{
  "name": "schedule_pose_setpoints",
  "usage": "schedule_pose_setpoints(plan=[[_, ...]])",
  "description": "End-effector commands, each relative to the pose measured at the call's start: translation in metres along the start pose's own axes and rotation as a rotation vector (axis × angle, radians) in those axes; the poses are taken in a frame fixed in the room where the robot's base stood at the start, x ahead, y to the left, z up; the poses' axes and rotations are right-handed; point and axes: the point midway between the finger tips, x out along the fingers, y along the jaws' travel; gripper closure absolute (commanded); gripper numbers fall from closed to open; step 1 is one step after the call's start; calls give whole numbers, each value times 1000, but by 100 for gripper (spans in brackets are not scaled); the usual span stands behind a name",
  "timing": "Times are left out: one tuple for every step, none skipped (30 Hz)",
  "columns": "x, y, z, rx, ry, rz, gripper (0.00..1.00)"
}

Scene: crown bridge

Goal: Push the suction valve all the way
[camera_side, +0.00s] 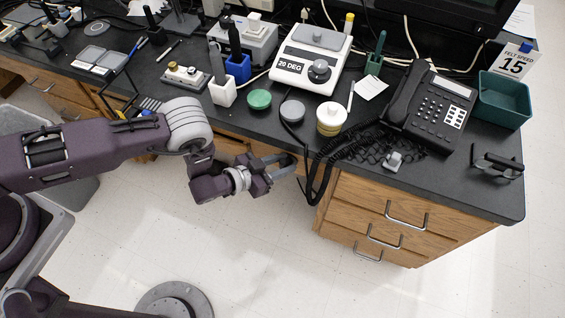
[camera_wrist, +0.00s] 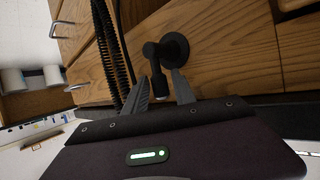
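A black fitting, which looks like the suction valve (camera_wrist: 172,50), is fixed to the wooden cabinet front in the wrist view. It has a round base and a stem bending down toward my gripper. My gripper (camera_wrist: 162,84) has its two grey fingers apart, with the stem's lower end showing in the gap between them. I cannot tell whether either finger touches it. In the side view my gripper (camera_side: 291,163) is at the counter's front edge, fingers pointing right toward the cabinet. I cannot make out the valve in that view.
Black cords (camera_side: 318,170) hang over the counter edge just right of my gripper; a ribbed black hose (camera_wrist: 108,50) runs left of the fitting. A telephone (camera_side: 431,105), hotplate (camera_side: 311,60) and several jars crowd the black counter (camera_side: 455,178). The floor (camera_side: 240,265) in front is mostly open.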

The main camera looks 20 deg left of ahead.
Motion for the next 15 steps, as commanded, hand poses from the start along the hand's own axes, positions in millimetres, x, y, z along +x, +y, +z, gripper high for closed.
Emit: schedule_pose_setpoints(plan=[[0, 0, 0, 0, 0, 0, 80], [0, 0, 0, 0, 0, 0, 86], [0, 0, 0, 0, 0, 0, 94], [0, 0, 0, 0, 0, 0, 100], [0, 0, 0, 0, 0, 0, 100], [0, 0, 0, 0, 0, 0, 100], [0, 0, 0, 0, 0, 0, 100], [0, 0, 0, 0, 0, 0, 100], [0, 0, 0, 0, 0, 0, 100], [0, 0, 0, 1, -1, -1, 100], [0, 0, 0, 3, -2, -1, 100], [0, 0, -1, 7, -4, -2, 100], [0, 1, -1, 11, -7, -4, 100], [0, 1, -1, 16, -11, -6, 100], [1, 2, -1, 25, -17, -9, 100]])
